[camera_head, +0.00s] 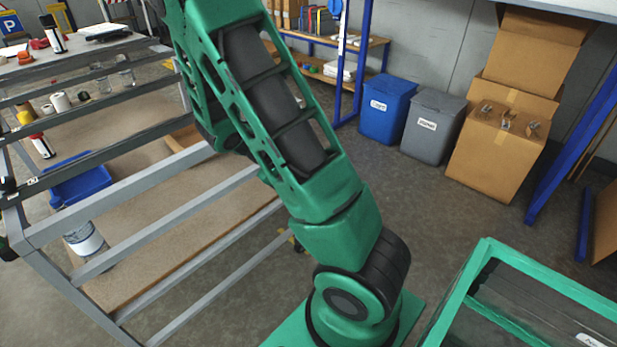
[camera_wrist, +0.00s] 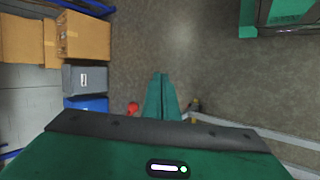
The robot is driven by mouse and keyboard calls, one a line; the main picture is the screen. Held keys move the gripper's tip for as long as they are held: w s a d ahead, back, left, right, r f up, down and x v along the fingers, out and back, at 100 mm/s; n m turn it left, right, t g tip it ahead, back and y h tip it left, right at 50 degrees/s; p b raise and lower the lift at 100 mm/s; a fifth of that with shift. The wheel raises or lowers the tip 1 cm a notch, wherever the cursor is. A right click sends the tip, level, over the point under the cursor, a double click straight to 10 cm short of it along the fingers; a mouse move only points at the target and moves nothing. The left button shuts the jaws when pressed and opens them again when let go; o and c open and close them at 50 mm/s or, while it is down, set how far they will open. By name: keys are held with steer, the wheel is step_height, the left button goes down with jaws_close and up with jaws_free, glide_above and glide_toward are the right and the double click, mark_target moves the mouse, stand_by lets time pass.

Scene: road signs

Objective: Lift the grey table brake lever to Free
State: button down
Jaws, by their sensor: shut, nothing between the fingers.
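A dark caster (camera_head: 297,243) shows at a table foot behind my arm. In the wrist view, a grey rail (camera_wrist: 250,131) runs to the lower right, with a small dark and tan part (camera_wrist: 195,104) at its end. My gripper (camera_wrist: 162,78) is shut and empty, pointing over the bare floor to the left of that part. My gripper is hidden in the head view.
A blue bin (camera_head: 387,108), a grey bin (camera_head: 433,125) and stacked cardboard boxes (camera_head: 500,140) stand by the back wall. A blue crate (camera_head: 80,180) sits among the table rails. A small red object (camera_wrist: 133,108) lies left of my gripper. The middle floor is clear.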

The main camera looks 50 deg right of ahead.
steer(key=w+d+f+n+t+h, duration=0.3)
steer(key=w+f+n+t+h, duration=0.4)
steer(key=w+f+n, duration=0.4)
step_height(320, 180, down, 3)
steer(key=shift+w+f+n+h, duration=0.15)
steer(key=shift+w+n+h, duration=0.25)
steer(key=shift+w+h, duration=0.5)
steer(key=shift+s+d, duration=0.1)
steer(key=d, duration=1.1)
steer(key=shift+s+d+r, duration=0.25)
steer(key=shift+s+r, duration=0.15)
steer(key=shift+s, duration=0.05)
